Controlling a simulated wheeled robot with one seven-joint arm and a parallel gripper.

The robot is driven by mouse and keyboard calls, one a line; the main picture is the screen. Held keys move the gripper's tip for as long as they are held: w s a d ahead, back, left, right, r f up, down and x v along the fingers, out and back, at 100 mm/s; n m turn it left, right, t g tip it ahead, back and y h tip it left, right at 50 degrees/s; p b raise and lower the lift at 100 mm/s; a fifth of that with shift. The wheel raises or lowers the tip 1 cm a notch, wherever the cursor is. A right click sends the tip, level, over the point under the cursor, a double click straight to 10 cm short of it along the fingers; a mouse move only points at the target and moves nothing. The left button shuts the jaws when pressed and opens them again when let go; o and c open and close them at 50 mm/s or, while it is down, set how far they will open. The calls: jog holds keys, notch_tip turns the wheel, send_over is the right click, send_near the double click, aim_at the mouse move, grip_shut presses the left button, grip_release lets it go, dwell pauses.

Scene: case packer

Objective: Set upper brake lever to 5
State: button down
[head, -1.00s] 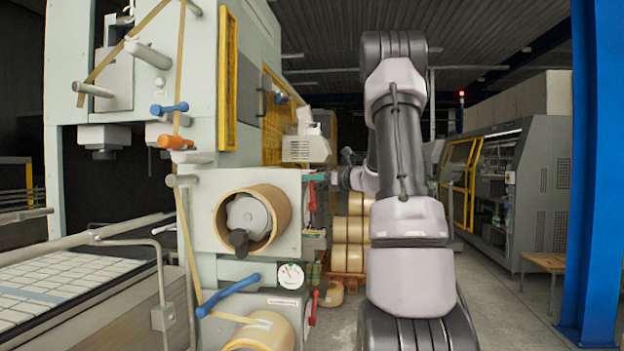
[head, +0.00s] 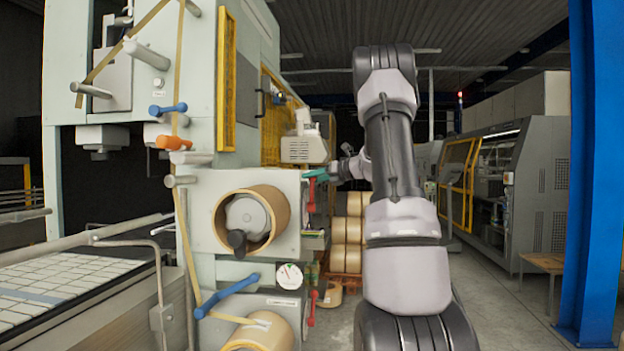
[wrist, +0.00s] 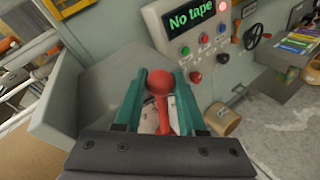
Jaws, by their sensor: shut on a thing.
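In the wrist view, the upper brake lever (wrist: 160,84) has a red ball knob and a red stem. The two teal fingers of my gripper (wrist: 160,78) are shut on it, one on each side of the knob and stem. In the head view, the red upper lever (head: 312,190) stands at the right side of the upper tape roll housing (head: 291,203), with my gripper's teal fingers (head: 316,173) at its top. The lever's scale is mostly hidden by the fingers and knob, so I cannot read its setting.
A second red lever (head: 313,308) is lower on the machine, near a round dial gauge (head: 289,276). A panel reading "No tape" (wrist: 192,20) with buttons is ahead in the wrist view. A blue post (head: 597,170) stands at right. Floor lies open between.

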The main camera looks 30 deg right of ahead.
jog(key=shift+w+d, duration=0.2)
dwell(0.4)
jog(key=c, duration=0.5)
grip_release()
jog(key=shift+f, duration=0.1)
jog(key=v, duration=1)
jog(key=shift+s+d+r, duration=0.2)
jog(key=shift+s+d, duration=0.05)
jog(key=shift+s, duration=0.05)
